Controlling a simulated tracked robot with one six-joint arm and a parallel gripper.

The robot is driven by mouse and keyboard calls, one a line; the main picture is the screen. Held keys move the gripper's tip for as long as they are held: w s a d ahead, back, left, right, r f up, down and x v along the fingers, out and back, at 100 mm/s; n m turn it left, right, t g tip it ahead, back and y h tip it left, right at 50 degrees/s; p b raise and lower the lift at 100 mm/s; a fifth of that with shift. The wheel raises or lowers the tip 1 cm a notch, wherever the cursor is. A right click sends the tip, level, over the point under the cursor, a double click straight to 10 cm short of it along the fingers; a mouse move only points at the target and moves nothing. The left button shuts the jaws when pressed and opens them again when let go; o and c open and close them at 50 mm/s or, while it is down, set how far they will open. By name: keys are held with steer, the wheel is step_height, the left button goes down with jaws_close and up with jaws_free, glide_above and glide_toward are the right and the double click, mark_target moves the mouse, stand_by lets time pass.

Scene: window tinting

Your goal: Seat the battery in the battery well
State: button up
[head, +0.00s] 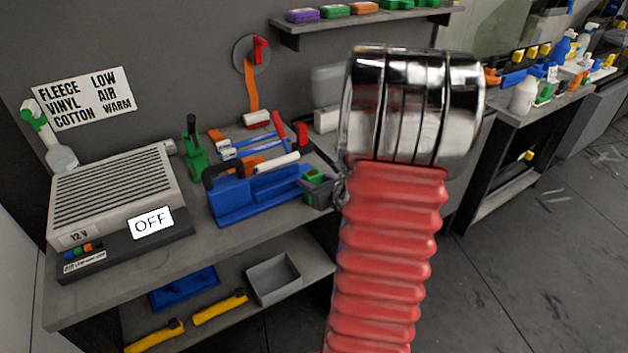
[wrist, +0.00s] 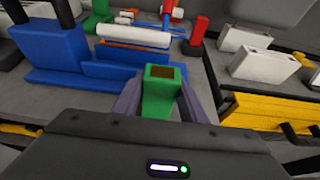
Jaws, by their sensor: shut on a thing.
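My gripper (wrist: 158,88) has purple-grey fingers shut on the sides of a green block with a brown recessed-looking end, which I take to be the battery (wrist: 158,102). In the head view the gripper (head: 319,181) and the green block show small beside the right end of the blue tool caddy, above the bench edge. I cannot make out the battery well with certainty in either view.
The blue caddy (head: 240,203) holds tools close to the gripper's left. A 12 V unit (head: 110,200) with an OFF sign stands at the bench's left. White slotted boxes (wrist: 262,66) and yellow bars (wrist: 262,110) lie right. A grey bin (head: 273,280) sits on the lower shelf.

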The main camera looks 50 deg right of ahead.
steer(key=o, duration=1.3)
steer(key=shift+s+r, duration=0.3)
steer(key=shift+s, duration=0.15)
steer(key=shift+v, duration=5.55)
steer(key=shift+w+a, duration=0.1)
steer(key=shift+a, duration=0.05)
